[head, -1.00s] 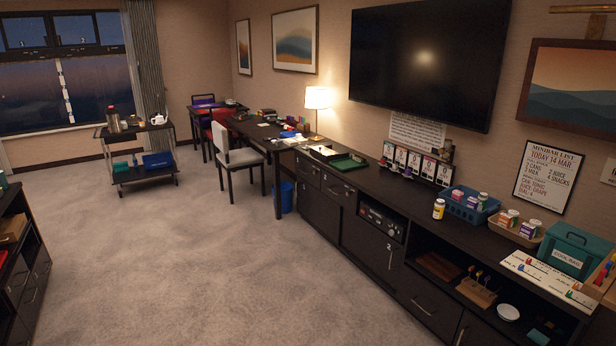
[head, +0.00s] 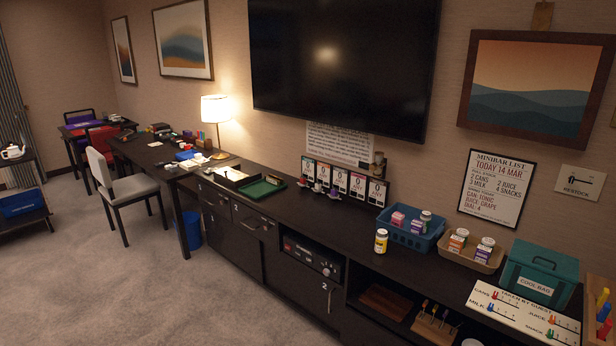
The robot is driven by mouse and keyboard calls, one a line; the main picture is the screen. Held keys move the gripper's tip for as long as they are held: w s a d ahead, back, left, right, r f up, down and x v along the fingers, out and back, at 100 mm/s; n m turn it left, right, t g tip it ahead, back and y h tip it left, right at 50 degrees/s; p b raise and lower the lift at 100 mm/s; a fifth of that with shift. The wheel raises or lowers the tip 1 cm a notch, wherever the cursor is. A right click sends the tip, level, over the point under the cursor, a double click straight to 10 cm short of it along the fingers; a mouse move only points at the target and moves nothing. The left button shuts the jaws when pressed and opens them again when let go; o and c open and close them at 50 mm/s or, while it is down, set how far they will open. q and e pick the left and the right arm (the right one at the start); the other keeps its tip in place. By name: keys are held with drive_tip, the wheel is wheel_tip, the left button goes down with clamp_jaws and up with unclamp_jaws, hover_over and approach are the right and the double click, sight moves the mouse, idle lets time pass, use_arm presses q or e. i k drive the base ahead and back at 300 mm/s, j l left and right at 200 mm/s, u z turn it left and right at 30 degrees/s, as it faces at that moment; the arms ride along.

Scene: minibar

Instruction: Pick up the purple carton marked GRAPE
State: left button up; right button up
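A small purple-and-white carton (head: 416,227) stands in the blue basket (head: 400,237) on the long dark counter, beside a pink carton (head: 397,220). Another carton with a purple lower part (head: 483,254) stands in the tan tray (head: 462,262) to the right. The lettering is too small to read, so I cannot tell which one is marked GRAPE. Neither of my grippers is in the head view.
A yellow bottle (head: 381,241) stands in front of the blue basket. A teal cool bag (head: 537,273) and a white marker board (head: 522,311) lie to the right. The counter (head: 335,222) left of the bottle is largely clear. Open carpet lies in front at left.

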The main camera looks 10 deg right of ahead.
sight(417, 225)
drive_tip(key=i+z, duration=0.1)
drive_tip(key=i, duration=0.45)
drive_tip(key=i+j+z, duration=0.15)
drive_tip(key=i, duration=0.35)
drive_tip(key=i+j+z, duration=0.1)
drive_tip(key=i, duration=0.4)
